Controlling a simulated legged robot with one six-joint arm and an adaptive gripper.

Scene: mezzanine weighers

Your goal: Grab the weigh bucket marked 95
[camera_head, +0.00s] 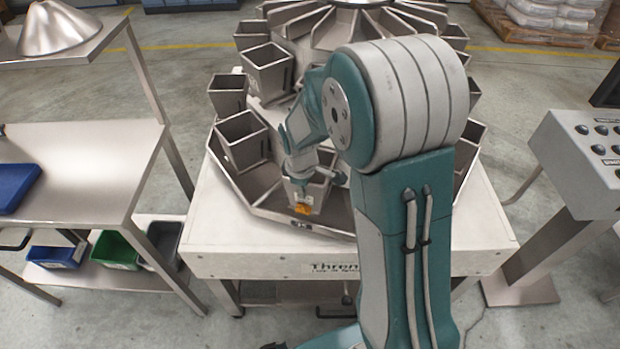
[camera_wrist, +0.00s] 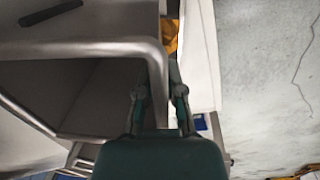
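A grey metal weigh bucket (camera_head: 317,194) stands upright at the front of the round weigher, with a small orange patch low on its front. No number is readable on it. My gripper (camera_head: 308,165) is at its top rim, partly hidden by my wrist. In the wrist view, my gripper (camera_wrist: 159,78) has one finger on each side of a bucket's rounded rim (camera_wrist: 151,48). The fingers stand apart with the wall between them; I cannot tell whether they press on it. An orange patch (camera_wrist: 172,36) shows beyond the right finger.
Several similar buckets (camera_head: 242,140) ring the weigher. The white weigher frame (camera_head: 235,240) lies in front and below. A steel table (camera_head: 85,150) with bins beneath is at left. A control panel (camera_head: 585,150) on a stand is at right. My arm hides the weigher's right part.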

